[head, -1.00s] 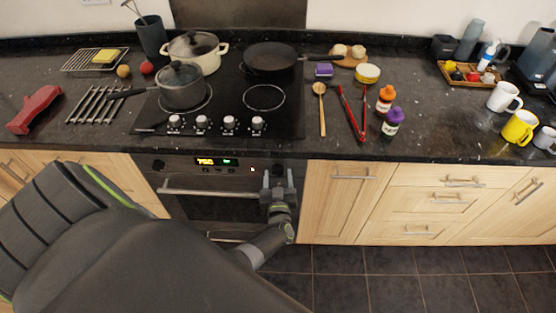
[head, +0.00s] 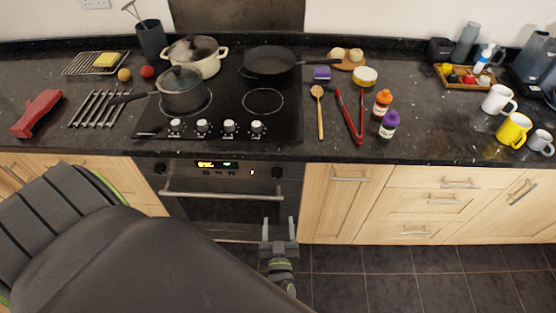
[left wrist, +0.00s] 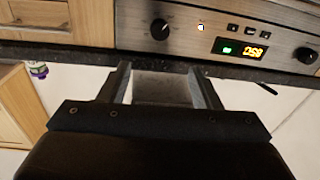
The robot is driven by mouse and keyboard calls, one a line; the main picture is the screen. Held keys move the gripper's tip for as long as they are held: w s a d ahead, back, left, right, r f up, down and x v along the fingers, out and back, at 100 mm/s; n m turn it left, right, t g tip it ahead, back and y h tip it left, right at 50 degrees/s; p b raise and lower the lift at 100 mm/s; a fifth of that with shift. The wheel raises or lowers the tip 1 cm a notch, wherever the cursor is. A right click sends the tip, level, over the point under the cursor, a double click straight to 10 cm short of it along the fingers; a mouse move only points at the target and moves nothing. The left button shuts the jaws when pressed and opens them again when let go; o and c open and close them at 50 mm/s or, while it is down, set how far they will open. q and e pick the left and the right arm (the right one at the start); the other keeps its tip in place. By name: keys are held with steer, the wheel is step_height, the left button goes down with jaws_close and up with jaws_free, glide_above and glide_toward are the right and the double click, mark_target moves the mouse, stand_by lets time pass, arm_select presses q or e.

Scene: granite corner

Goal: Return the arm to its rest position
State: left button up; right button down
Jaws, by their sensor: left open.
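My left gripper (head: 279,228) is in front of the lower right part of the oven (head: 215,205), below the oven handle. Its two fingers are apart and point up toward the oven, with nothing between them. In the left wrist view the gripper (left wrist: 162,72) also shows open and empty, with the oven's control panel (left wrist: 225,35) beyond it. A large dark link of my arm covers the lower left of the head view. My right gripper is not in view.
The dark worktop (head: 430,130) runs above the oven. The hob (head: 235,110) holds a dark saucepan (head: 183,92), a cream pot (head: 196,55) and a frying pan (head: 268,62). Wooden drawers (head: 445,205) stand to the right. The tiled floor (head: 400,280) in front is clear.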

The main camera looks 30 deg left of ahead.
arm_select(q)
steer(key=shift+s+d, duration=0.35)
steer(key=shift+s, duration=0.15)
steer(key=s+f+m+g+h+b, duration=0.25)
steer(key=s+f+h, duration=0.25)
steer(key=f, duration=0.6)
steer(key=s+f+m+g+h+b, duration=0.1)
steer(key=s+f+m+g+h, duration=0.3)
steer(key=f, duration=0.6)
steer(key=s+a+f+g+b, duration=0.1)
steer(key=s+a+f+g, duration=0.1)
steer(key=s, duration=0.5)
steer(key=s+a+f+g, duration=0.3)
steer(key=s+f, duration=0.1)
steer(key=s, duration=0.3)
steer(key=s+a+f+g+b, duration=0.1)
steer(key=s+a+f+g, duration=0.1)
steer(key=s, duration=0.5)
step_height(320, 180, down, 2)
steer(key=shift+a+m+h+b, duration=0.3)
steer(key=shift+a+m, duration=0.05)
steer(key=shift+a, duration=0.15)
steer(key=shift+s, duration=0.3)
steer(key=shift+c, duration=0.4)
